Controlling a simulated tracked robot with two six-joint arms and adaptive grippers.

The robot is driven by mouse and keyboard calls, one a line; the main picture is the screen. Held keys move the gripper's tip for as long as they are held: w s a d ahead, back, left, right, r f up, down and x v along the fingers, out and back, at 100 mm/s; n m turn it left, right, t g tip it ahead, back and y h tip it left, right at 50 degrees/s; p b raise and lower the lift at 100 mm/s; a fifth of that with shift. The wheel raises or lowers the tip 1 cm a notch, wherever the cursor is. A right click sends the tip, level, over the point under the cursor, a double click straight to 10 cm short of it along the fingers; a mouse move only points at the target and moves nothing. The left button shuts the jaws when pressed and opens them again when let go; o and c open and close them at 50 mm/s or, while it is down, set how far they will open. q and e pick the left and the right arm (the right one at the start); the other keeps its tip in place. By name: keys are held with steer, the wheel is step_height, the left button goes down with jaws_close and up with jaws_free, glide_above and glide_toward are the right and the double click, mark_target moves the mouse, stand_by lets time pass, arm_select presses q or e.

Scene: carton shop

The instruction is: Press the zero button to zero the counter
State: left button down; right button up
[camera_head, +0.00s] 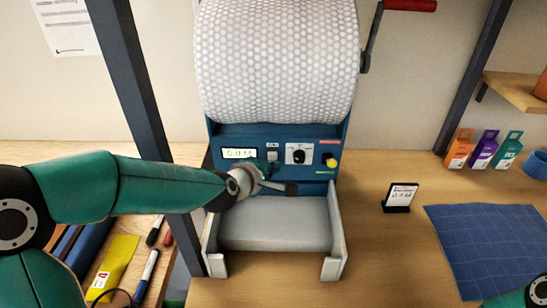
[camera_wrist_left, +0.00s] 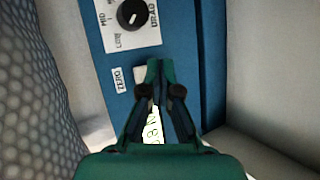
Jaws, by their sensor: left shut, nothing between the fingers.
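The blue counter panel (camera_head: 222,145) sits under a large roll of bubble wrap. It carries a lit display (camera_head: 239,153), whose digits are hard to read, and a small pale zero button (camera_head: 272,155). My left gripper (camera_head: 291,188) is shut and empty, in front of the panel and below the button in the head view. In the left wrist view the shut fingertips (camera_wrist_left: 156,64) lie beside the ZERO label (camera_wrist_left: 119,79). They partly cover the pale button (camera_wrist_left: 139,75) and the display (camera_wrist_left: 155,128). I cannot tell whether they touch the button. My right gripper is out of view.
A black knob (camera_head: 298,154) and a yellow button (camera_head: 331,161) are right of the zero button. A grey tray (camera_head: 275,230) lies below the panel. A small sign (camera_head: 400,197) and a blue cloth (camera_head: 490,245) are on the table at right. Markers lie at left.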

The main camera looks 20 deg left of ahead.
arm_select(q)
steer(key=shift+w+a, duration=0.15)
steer(key=shift+w, duration=0.2)
steer(key=shift+w+a, duration=0.1)
steer(key=shift+w, duration=0.35)
stand_by(0.8)
steer(key=shift+s+r, duration=0.1)
steer(key=shift+s, duration=0.1)
steer(key=shift+s+d+b, duration=0.25)
steer(key=shift+s+b, duration=0.05)
steer(key=shift+s, duration=0.4)
steer(key=shift+s+d, duration=0.25)
steer(key=shift+s, duration=0.55)
steer(key=shift+s+d, duration=0.2)
steer(key=shift+s, duration=0.6)
steer(key=shift+s+d, duration=0.25)
steer(key=shift+s, duration=0.55)
